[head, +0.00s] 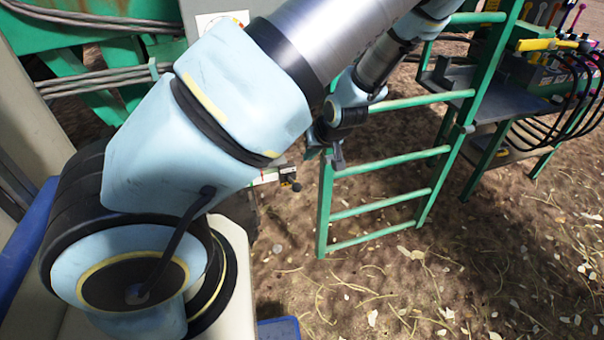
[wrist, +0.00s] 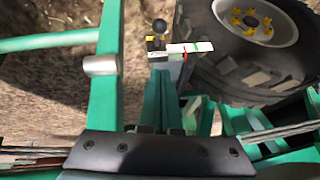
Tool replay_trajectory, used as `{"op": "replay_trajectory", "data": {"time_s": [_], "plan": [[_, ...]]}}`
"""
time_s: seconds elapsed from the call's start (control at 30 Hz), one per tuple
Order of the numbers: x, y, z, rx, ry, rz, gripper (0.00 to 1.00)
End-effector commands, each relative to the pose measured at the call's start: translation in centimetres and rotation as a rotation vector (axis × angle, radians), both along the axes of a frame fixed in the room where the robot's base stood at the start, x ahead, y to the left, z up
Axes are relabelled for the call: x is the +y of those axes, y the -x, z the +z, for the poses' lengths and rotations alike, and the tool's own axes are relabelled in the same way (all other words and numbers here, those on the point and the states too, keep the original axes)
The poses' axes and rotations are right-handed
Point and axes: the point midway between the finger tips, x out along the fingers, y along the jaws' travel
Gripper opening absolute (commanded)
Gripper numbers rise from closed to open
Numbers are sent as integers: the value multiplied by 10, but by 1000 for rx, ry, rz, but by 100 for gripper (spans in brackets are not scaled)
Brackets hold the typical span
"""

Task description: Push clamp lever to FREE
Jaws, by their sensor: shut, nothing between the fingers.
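The clamp lever, with a black ball knob (wrist: 159,26) on its end, shows in the upper middle of the wrist view. It also shows in the head view (head: 289,177), partly behind my arm. Beside it is a white marker plate (wrist: 187,48) with a red mark and a green mark; its lettering is too small to read. My gripper (wrist: 158,129) is shut and empty, apart from the lever. In the head view my gripper (head: 338,158) hangs by the green ladder, right of the lever.
A green ladder (head: 388,156) stands close to my gripper; its rail (wrist: 108,75) is left of the lever in the wrist view. A large tyre (wrist: 232,75) is to the right. A control stand (head: 545,70) with hoses is at the upper right. Bare ground lies below.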

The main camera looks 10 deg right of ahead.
Motion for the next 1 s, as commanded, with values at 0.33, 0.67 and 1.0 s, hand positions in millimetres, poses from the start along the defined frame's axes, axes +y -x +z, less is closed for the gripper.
{"op": "replay_trajectory", "data": {"time_s": [0.33,0.67,1.0], "plan": [[-5,-2,0,-28,-10,-4,0],[-1,-8,-12,-24,-11,-2,0],[11,-36,-58,-25,-11,0,0]]}}
